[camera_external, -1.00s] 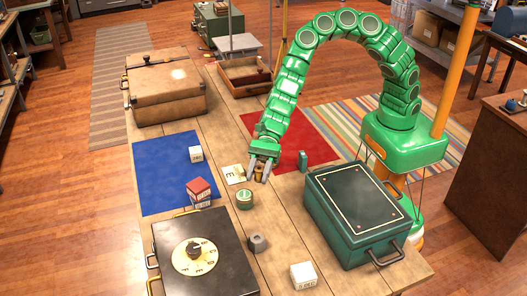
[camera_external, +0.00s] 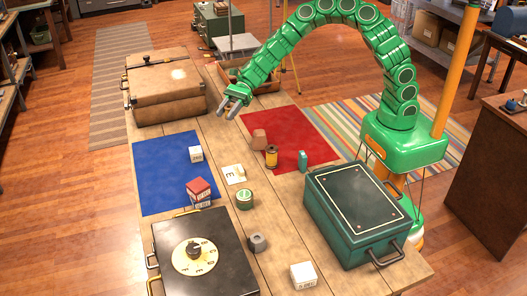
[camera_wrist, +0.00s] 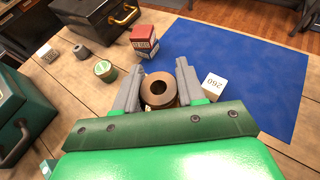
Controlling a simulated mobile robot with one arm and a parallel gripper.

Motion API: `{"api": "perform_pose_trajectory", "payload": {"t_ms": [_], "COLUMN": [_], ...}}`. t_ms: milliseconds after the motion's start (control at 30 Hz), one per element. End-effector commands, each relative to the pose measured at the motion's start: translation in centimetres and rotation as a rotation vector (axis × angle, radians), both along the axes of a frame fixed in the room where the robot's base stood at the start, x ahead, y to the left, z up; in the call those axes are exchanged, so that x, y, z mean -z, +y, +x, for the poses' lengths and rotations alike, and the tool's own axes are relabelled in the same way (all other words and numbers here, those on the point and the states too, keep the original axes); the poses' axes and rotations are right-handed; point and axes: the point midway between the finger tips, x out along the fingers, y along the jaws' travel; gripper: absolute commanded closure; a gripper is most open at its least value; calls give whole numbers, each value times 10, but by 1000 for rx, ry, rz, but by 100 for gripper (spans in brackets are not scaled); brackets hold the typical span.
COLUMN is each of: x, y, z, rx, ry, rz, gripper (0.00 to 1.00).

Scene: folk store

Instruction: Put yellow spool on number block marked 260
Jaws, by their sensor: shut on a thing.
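In the wrist view my gripper (camera_wrist: 158,90) is shut on a round spool (camera_wrist: 158,88) with a brown, hollow top. Its thread is mostly hidden, so I cannot tell its colour. In the external view my gripper (camera_external: 233,101) is raised over the table's far half, and the held spool does not show clearly. A yellow spool with dark ends (camera_external: 271,157) stands at the red mat's edge. The white number block marked 260 (camera_wrist: 213,85) shows to the right of the fingers; it sits on the blue mat (camera_external: 165,175), seen as a white block (camera_external: 196,154).
A brown cup-like thing (camera_external: 258,141) and a small teal object (camera_external: 302,160) are on the red mat (camera_external: 285,125). Large cases flank the table.

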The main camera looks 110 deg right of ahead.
Motion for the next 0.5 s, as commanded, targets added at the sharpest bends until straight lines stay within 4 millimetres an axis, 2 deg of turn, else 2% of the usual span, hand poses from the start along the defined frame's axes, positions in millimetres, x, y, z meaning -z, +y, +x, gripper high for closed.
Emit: {"api": "perform_pose_trajectory", "payload": {"t_ms": [167,500], "x": [2,19], "y": [-11,-15], "z": [3,40], "rx": [10,9], "ry": [1,1], "rz": [0,-3], "gripper": [89,89]}}
